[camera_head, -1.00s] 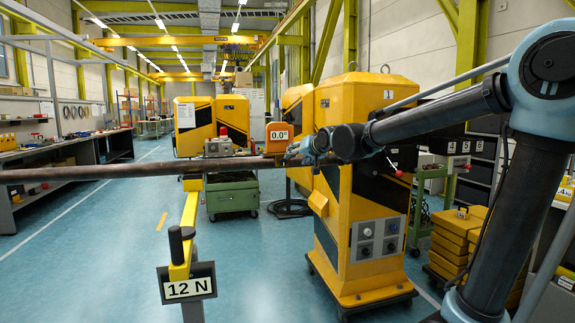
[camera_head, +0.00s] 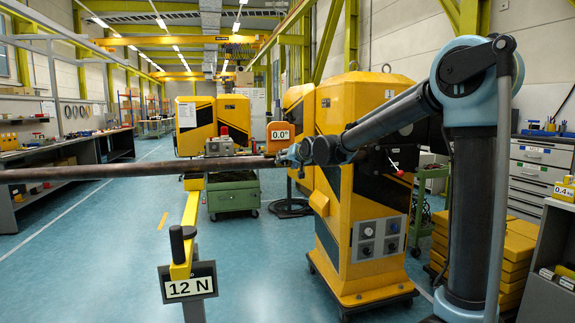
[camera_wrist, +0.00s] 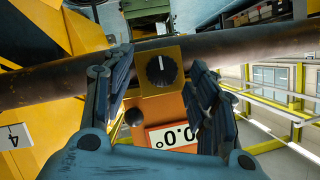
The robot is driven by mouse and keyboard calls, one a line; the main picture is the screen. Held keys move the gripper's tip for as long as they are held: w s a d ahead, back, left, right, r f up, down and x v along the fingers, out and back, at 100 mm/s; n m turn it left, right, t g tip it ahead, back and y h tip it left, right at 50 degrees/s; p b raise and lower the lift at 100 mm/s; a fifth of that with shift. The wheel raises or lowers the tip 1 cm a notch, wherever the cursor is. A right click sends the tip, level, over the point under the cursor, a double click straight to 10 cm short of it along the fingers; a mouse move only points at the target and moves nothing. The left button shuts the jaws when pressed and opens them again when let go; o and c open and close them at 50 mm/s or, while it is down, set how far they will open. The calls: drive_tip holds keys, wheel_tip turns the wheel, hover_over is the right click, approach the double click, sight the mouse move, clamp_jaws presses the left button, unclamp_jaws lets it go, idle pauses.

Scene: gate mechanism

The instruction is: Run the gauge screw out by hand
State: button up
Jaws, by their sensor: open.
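The orange gauge (camera_head: 280,134) with a 0.0° display sits on a long brown bar (camera_head: 130,171) in front of the yellow gate cabinet. In the wrist view the gauge (camera_wrist: 170,110) shows a large black knob with a white line, the gauge screw (camera_wrist: 161,70), and a smaller black knob (camera_wrist: 134,117) beside the display. My gripper (camera_wrist: 159,62) is open, one finger on each side of the large knob, with gaps showing between them. In the head view my gripper (camera_head: 292,155) is small, close beside the gauge, and its fingers are hard to make out.
The yellow cabinet (camera_head: 358,130) stands just right of the gauge. A 12 N sign (camera_head: 189,287) and a yellow post (camera_head: 190,215) stand in front of the bar. A green trolley (camera_head: 233,194) is behind. Blue floor at left is clear.

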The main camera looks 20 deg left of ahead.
drive_tip(key=shift+w+a+f, duration=0.25)
drive_tip(key=shift+w+a, duration=0.15)
drive_tip(key=shift+w, duration=0.1)
drive_tip(key=c, duration=1.1)
